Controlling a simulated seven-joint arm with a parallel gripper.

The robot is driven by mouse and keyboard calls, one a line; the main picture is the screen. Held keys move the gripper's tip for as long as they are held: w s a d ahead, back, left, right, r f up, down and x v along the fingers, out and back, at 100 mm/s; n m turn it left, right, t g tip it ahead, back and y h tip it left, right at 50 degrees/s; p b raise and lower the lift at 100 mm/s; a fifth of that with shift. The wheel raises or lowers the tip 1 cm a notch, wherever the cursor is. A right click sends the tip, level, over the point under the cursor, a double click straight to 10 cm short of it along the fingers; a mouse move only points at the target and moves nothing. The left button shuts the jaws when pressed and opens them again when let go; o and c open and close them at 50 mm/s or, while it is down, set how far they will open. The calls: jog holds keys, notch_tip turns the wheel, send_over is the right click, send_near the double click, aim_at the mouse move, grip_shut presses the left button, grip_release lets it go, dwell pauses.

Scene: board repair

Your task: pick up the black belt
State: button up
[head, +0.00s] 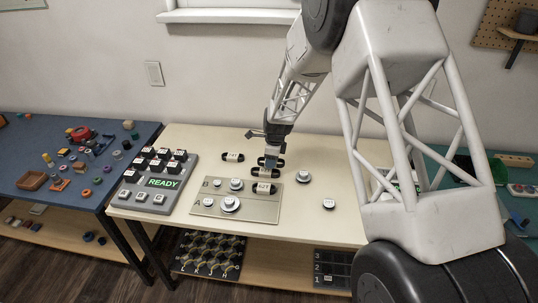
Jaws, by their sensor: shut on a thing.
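My gripper (270,155) points down over the cream table, just behind the tan board. It is shut on a black belt (261,161), a small dark loop with a white label. The gripper hides part of this belt, and I cannot tell whether it is clear of the table. A second black belt (233,157) lies on the table to the left. A third black belt (264,188) lies at the right back part of the tan board (258,212). The board also carries several round silver pulleys (230,204) beside the letters A and B.
Loose silver pulleys (303,176) lie right of the board, one (329,203) nearer the front. A blue table (75,195) with small parts is farther left. My arm hides much of the right side.

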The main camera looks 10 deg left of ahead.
jog(key=s+d, duration=0.1)
jog(key=s, duration=0.2)
jog(key=s+d, duration=0.1)
jog(key=s, duration=0.2)
jog(key=s+d+r, duration=0.1)
jog(key=s, duration=0.2)
jog(key=shift+s+d, duration=0.3)
jog(key=shift+s, duration=0.1)
notch_tip(320, 180, up, 6)
send_over(259, 210)
jog(key=shift+d+f, duration=0.1)
jog(key=shift+d, duration=0.05)
dwell(0.4)
jog(key=shift+f, duration=0.15)
jog(key=shift+f, duration=4.3)
jog(key=shift+f, duration=0.55)
